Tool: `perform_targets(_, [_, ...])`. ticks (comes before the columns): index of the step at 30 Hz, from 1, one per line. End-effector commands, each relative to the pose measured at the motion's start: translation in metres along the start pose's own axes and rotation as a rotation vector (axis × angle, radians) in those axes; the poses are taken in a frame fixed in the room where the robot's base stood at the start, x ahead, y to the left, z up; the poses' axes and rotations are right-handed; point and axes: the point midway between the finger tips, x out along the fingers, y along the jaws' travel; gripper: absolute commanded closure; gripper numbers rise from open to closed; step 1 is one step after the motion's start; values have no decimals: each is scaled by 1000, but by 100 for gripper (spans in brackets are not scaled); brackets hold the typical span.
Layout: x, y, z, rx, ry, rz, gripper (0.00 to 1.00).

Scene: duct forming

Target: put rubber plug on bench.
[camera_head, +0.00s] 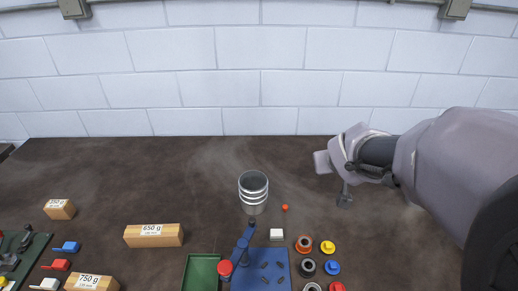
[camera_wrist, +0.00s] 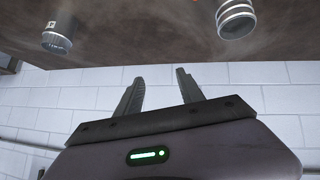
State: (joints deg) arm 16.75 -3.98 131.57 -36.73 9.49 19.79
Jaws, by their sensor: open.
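My gripper (camera_wrist: 160,75) is open in the wrist view, with nothing between its two dark fingers. In the head view my arm reaches in from the right, and its end is over the bench (camera_head: 110,180); the fingers are hard to make out there. I cannot tell for sure which thing is the rubber plug. A black round piece (camera_head: 308,267) with a hole lies among coloured round pieces at the front. A small grey cylinder (camera_head: 344,200) stands below my wrist; it also shows with a label in the wrist view (camera_wrist: 58,38).
A ribbed metal duct (camera_head: 253,195) stands mid-bench, with a small red ball (camera_head: 285,207) beside it. The back left of the bench is clear.

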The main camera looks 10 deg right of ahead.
Motion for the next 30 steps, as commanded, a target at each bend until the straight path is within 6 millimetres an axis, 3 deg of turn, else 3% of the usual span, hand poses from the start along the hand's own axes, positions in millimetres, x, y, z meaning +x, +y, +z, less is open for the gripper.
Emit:
perform_targets(1, [34,10,-6,-70,14,-16,55])
perform_targets(4, [102,12,-3,-225,61,-128,55])
perform_targets(6, [141,2,18,-306,77,-252,55])
perform_targets(9, [176,-18,61,-377,85,-444,55])
perform_targets(12, [188,-35,100,-405,85,-596,55])
perform_targets(15, [192,-45,120,-416,85,-676,55])
perform_targets(17, [198,-52,125,-421,87,-694,55])
perform_targets(25, [261,-103,132,-423,87,-695,55])
perform_targets(30, [284,-122,131,-421,87,-692,55])
